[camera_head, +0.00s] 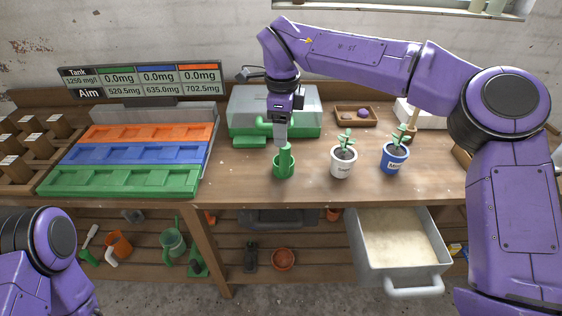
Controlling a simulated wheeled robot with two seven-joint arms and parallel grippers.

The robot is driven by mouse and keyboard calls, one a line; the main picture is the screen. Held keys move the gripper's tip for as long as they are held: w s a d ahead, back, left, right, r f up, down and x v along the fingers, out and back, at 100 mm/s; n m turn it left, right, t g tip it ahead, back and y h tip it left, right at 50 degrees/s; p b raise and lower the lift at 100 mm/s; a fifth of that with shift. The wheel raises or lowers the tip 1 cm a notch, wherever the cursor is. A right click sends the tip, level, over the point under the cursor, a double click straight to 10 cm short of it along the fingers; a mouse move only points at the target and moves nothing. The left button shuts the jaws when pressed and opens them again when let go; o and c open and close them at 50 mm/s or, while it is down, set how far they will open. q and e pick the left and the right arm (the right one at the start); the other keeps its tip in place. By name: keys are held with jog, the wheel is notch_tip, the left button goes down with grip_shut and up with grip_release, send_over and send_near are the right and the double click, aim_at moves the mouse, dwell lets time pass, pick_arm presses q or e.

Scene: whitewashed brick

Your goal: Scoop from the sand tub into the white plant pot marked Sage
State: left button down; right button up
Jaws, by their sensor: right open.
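The sand tub (364,262) is a grey bin with a front handle, set low under the bench's right part and holding pale sand. The white plant pot (342,169), with a small dark label too blurred to read surely, stands on the bench with a seedling in dark soil. A green scoop (284,170), a cup with an upright handle, stands left of it. My right gripper (281,138) is open, pointing down at the top of the scoop's handle; whether it touches is unclear. My left arm shows at the lower left, its gripper out of view.
A blue pot (394,158) with a seedling stands right of the white pot. A green-based box (250,126) with a clear cover and a small wooden tray (345,119) stand behind. Orange, blue and green racks (120,178) fill the left. The bench front is clear.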

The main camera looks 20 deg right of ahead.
aim_at(284, 152)
jog(key=f, duration=0.2)
jog(key=f+p, duration=0.1)
jog(key=f, duration=0.2)
jog(key=f+p, duration=0.1)
jog(key=f, duration=0.2)
jog(key=shift+d, duration=0.3)
grip_shut()
jog(key=shift+r, duration=0.1)
